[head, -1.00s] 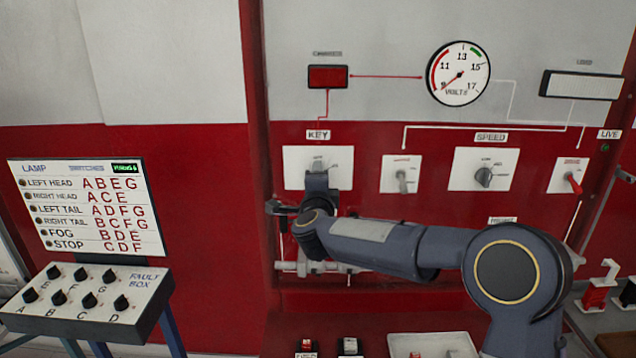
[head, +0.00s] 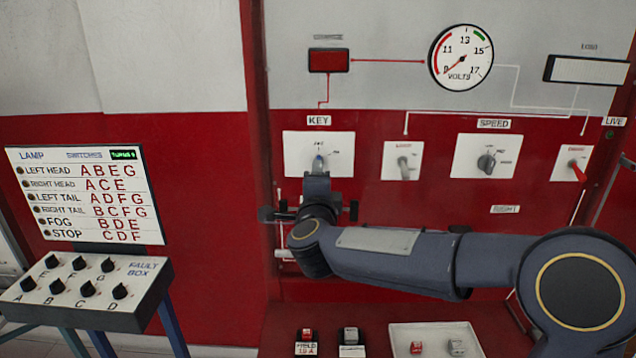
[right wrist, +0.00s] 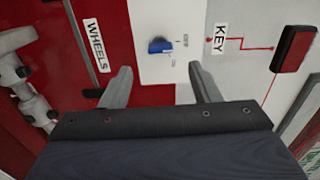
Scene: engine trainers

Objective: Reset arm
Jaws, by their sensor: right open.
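My right arm reaches in from the right in the head view. Its gripper (head: 318,182) is in front of the white KEY panel (head: 335,150), just below the blue key switch (head: 319,163). In the right wrist view the two fingers of my right gripper (right wrist: 162,88) stand wide apart and empty. The blue key knob (right wrist: 160,45) lies beyond the fingertips, apart from them, on its white panel. My left gripper is not in view.
The fault box (head: 85,290) with several black knobs stands at the left below the lamp chart (head: 88,195). A white tray (head: 480,330) with small blocks lies on the red shelf at the bottom. The SPEED panel (head: 508,158) and voltmeter (head: 461,57) are at the right.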

